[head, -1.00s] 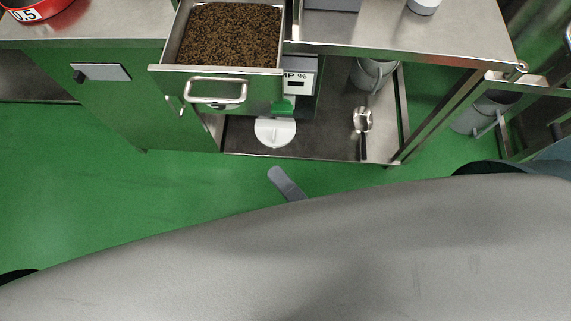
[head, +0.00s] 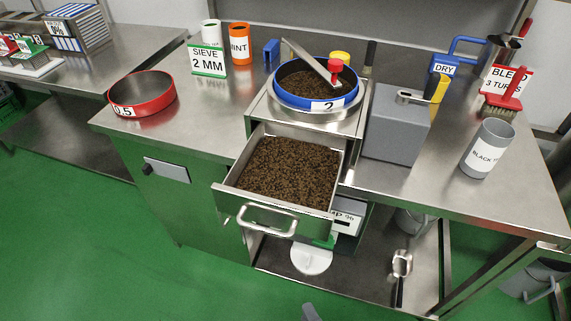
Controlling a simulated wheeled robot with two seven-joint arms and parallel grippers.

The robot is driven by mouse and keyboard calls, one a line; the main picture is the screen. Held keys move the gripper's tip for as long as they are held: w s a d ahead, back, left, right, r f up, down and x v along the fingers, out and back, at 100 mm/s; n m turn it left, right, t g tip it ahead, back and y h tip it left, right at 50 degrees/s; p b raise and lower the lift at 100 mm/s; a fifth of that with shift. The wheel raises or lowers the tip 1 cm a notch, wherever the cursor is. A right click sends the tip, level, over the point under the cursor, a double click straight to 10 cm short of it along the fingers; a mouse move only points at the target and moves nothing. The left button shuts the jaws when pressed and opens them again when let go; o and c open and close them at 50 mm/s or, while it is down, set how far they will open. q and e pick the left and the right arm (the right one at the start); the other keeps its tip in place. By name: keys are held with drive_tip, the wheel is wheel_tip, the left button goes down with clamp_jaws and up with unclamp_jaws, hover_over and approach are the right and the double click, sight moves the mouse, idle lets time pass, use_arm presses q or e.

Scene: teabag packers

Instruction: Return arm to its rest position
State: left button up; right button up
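Only a small grey tip of my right gripper (head: 311,312) shows, at the bottom edge of the head view. It is over the green floor, below and apart from the open drawer. Whether its fingers are open or shut is hidden. My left gripper is out of view. The open drawer (head: 268,233) is full of dark brown tea granules (head: 290,170), and nothing holds its handle (head: 267,219).
A blue-rimmed sieve (head: 315,104) sits above the drawer. A red sieve (head: 142,93), a grey box (head: 395,125), and a "BLACK" labelled cup (head: 488,148) stand on the steel counter (head: 200,125). A scoop (head: 401,265) lies on the lower shelf. Green floor (head: 90,230) is clear at left.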

drive_tip(key=w+d+f+m+g+h+p, duration=0.1)
drive_tip(key=d+f+m+g, duration=0.15)
drive_tip(key=f, duration=0.55)
drive_tip(key=w+d+f+m+g+h, duration=0.1)
drive_tip(key=w+d+f+m+h, duration=0.15)
drive_tip(key=f, duration=0.45)
drive_tip(key=w+d+f+m+g+h+p, duration=0.1)
drive_tip(key=d+f+m, duration=0.25)
drive_tip(key=f, duration=0.45)
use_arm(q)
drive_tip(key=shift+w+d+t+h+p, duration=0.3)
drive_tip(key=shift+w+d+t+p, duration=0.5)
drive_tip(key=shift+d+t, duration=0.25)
use_arm(e)
drive_tip(key=s+d+f+m+g, duration=0.2)
drive_tip(key=f+m, duration=0.3)
drive_tip(key=f, duration=0.2)
drive_tip(key=s+d+f+m+g, duration=0.2)
drive_tip(key=f+m, duration=0.3)
drive_tip(key=f, duration=0.3)
drive_tip(key=shift+s+d+f+m+g, duration=0.2)
drive_tip(key=shift+s+d+m+g, duration=0.15)
drive_tip(key=shift+s+d, duration=0.25)
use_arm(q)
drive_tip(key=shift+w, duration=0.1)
use_arm(e)
drive_tip(key=shift+h, duration=0.25)
